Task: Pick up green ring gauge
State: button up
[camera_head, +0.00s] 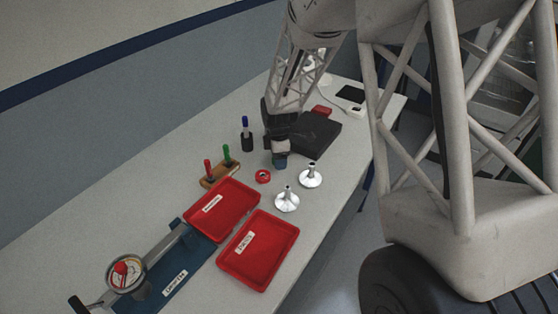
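I see no green ring that I can make out. A small red ring (263,176) lies flat on the table, left of and nearer than my gripper. A green-handled piece (227,154) stands upright in a wooden block (219,174), beside a red-handled piece (208,168). My gripper (281,162) points down over the table, right of the block and behind the red ring. Its dark blue tip is small and seen from behind, so finger opening and anything between the fingers cannot be made out.
Two silver flanged housings (287,200) (311,177) stand right of the red ring. A black cup (247,142) and a dark case (315,135) flank my gripper.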

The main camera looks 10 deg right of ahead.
jog(key=c, duration=0.7)
jog(key=shift+r, duration=0.15)
notch_tip(320, 180, up, 10)
dwell(0.4)
dwell(0.4)
